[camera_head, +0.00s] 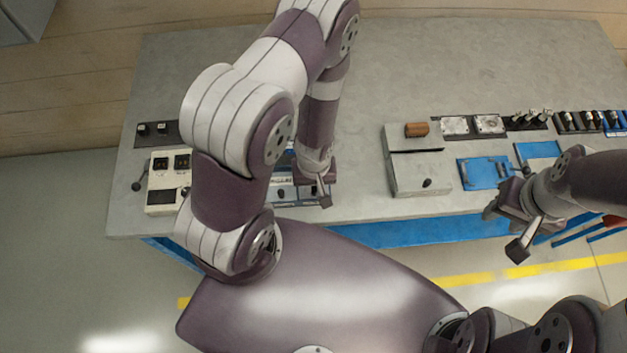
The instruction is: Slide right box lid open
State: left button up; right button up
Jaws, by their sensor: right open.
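A light grey box (405,165) stands on the workbench right of centre. Its flat lid has a small dark knob (427,183) near the front edge. The lid looks shut. My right gripper (506,228) is open and empty, in front of the bench edge, to the right of the box and apart from it. My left gripper (322,190) points down at the bench front, left of the box, over a panel with dark and light parts (285,190). Its fingers are too small and overlapped to tell open from shut.
A brown block (416,130) sits at the back of the grey box. Blue plates (485,172) and rows of dark fittings (530,120) lie to its right. A white control box (167,180) is at the bench's left. The rear of the grey workbench (470,60) is clear.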

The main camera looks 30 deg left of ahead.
pick_arm(q)
jog(key=shift+s+d, duration=0.15)
jog(key=shift+d, duration=0.05)
jog(key=shift+a, duration=0.1)
jog(key=shift+w+a+b, duration=0.1)
jog(key=shift+w+a, duration=0.45)
jog(key=shift+w, duration=0.4)
jog(key=shift+w+a+b, duration=0.15)
jog(key=shift+w+a, duration=0.45)
jog(key=shift+w, duration=0.4)
jog(key=shift+w+a+b, duration=0.1)
jog(key=shift+w+a, duration=0.45)
jog(key=shift+w, duration=0.4)
jog(key=shift+r, duration=0.1)
jog(key=o, duration=0.7)
notch_tip(320, 180, up, 7)
jog(key=p, duration=0.6)
